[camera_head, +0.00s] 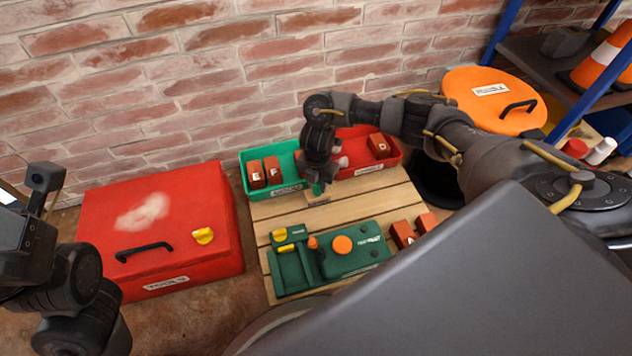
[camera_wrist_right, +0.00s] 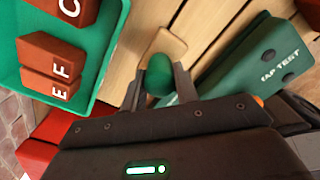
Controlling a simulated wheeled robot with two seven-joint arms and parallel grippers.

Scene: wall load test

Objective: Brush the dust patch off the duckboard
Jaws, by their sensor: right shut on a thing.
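The duckboard (camera_head: 285,213) is a pale slatted wooden platform at the foot of the brick wall. My right gripper (camera_head: 318,184) is over its back part, shut on the green handle of a brush (camera_wrist_right: 160,73). The brush's wooden head (camera_wrist_right: 167,45) is over the slats in the right wrist view; whether it touches them I cannot tell. A pale dust patch (camera_head: 143,212) shows on the red toolbox lid; I make out none on the bare slats. My left arm is at the left edge, and its fingers are not clear.
A green bin (camera_head: 247,181) with lettered red bricks and a red bin (camera_head: 348,157) stand at the back. A green tester case (camera_head: 345,255) and loose bricks (camera_head: 403,233) lie in front. The red toolbox (camera_head: 190,258) stands left, an orange-lidded drum (camera_head: 480,108) right.

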